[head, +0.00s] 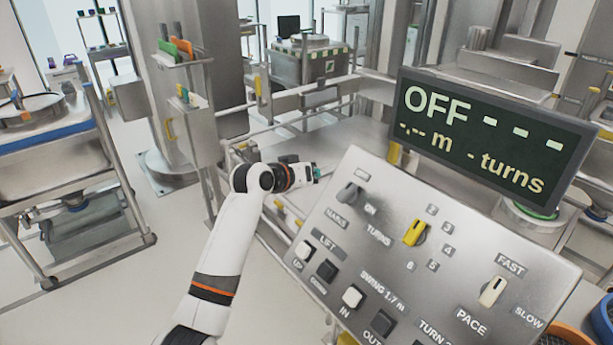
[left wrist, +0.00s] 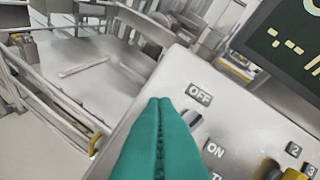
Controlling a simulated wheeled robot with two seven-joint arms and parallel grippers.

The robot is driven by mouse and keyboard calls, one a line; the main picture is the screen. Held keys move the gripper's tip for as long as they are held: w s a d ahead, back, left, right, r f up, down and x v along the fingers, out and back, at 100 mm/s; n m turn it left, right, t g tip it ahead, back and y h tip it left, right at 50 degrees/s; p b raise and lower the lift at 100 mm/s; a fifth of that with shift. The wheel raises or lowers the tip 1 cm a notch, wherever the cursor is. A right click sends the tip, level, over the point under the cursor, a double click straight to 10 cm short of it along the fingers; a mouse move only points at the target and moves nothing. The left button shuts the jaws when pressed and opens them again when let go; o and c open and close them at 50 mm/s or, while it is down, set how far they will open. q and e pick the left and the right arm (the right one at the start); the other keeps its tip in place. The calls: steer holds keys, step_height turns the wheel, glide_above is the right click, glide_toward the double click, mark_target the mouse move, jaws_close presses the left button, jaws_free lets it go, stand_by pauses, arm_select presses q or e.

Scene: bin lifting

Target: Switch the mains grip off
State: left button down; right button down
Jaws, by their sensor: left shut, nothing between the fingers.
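The mains grip (head: 348,194) is a grey knob at the upper left of the sloped metal control panel (head: 450,280). Its upper end leans toward the upper right in the head view. In the left wrist view the grip (left wrist: 193,119) shows between the OFF label (left wrist: 199,94) and the ON label (left wrist: 215,150), partly hidden by my fingers. The display (head: 490,135) reads OFF with dashes. My left gripper (head: 316,172) is shut and empty, just left of the grip and apart from it in the head view. Its green fingers (left wrist: 160,104) fill the lower middle of the left wrist view.
A yellow turns knob (head: 415,232), a cream pace knob (head: 492,291) and several push buttons sit on the same panel. Metal rails and a platform stand behind its left edge. A trolley (head: 70,160) stands far left, with clear floor beside it.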

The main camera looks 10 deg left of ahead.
arm_select(q)
steer(key=shift+s+a+r, duration=0.15)
steer(key=shift+s+r, duration=0.25)
steer(key=shift+s, duration=0.2)
steer(key=shift+s+a+r, duration=0.15)
steer(key=shift+s+r, duration=0.25)
steer(key=shift+s, duration=0.2)
arm_select(e)
steer(key=shift+w+f, duration=0.35)
arm_select(q)
steer(key=shift+f, duration=0.1)
arm_select(e)
steer(key=shift+a, duration=0.25)
